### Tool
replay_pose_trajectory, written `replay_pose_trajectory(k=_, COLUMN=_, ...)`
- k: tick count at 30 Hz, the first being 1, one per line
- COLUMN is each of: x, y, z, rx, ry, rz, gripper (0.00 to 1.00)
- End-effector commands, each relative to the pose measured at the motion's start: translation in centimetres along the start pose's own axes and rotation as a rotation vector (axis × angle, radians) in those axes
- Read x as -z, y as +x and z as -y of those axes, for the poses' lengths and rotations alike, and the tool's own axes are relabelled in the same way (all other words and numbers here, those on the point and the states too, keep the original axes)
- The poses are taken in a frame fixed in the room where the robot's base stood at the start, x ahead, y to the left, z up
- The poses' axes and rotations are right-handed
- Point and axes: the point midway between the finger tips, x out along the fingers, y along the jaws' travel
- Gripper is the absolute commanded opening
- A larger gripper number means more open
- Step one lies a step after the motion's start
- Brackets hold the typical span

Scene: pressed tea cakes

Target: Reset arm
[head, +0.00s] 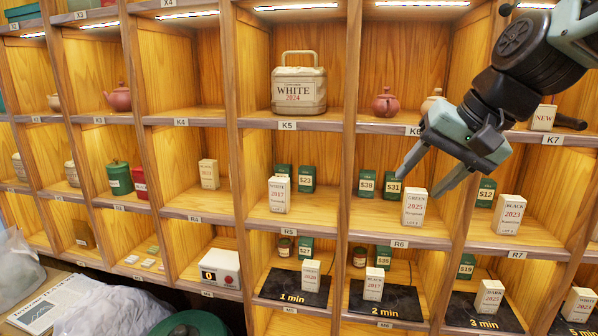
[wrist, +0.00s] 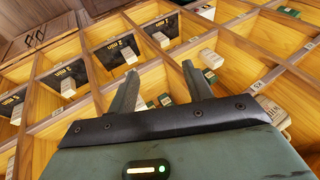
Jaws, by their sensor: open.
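My gripper (head: 420,182) is in the right half of the head view, in front of the shelf column K6 and R6. Its two fingers are spread apart and point down and to the left, with nothing between them. In the head view the fingertips appear just above the white box marked GREEN 2025 (head: 414,207); whether they touch it I cannot tell. In the wrist view my gripper (wrist: 160,72) shows both fingers apart and empty, with the shelf compartments tilted beyond them.
A wooden shelf wall (head: 237,190) fills the view. Nearby are a box marked BLACK 2023 (head: 508,214), a reddish teapot (head: 386,103) and a box marked NEW (head: 543,118). Black timer mats (head: 350,308) line the lower row. A WHITE 2024 caddy (head: 299,85) stands at K5.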

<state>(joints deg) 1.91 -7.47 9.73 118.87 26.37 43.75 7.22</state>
Motion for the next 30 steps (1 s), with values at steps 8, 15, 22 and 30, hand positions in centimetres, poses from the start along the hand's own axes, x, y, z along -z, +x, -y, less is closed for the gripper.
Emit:
replay_pose_trajectory(k=8, x=-18.3, y=7.3, z=-1.2, rx=-0.145, ry=-0.524, rz=0.327, gripper=0.50)
replay_pose_trajectory(k=15, x=-26.9, y=8.3, z=-5.1, rx=-0.214, ry=-0.848, rz=0.478, gripper=0.50)
replay_pose_trajectory(k=22, x=-27.8, y=8.3, z=-5.7, rx=-0.222, ry=-0.894, rz=0.497, gripper=0.50)
replay_pose_trajectory(k=30, x=-27.8, y=8.3, z=-5.7, rx=-0.222, ry=-0.894, rz=0.497, gripper=0.50)
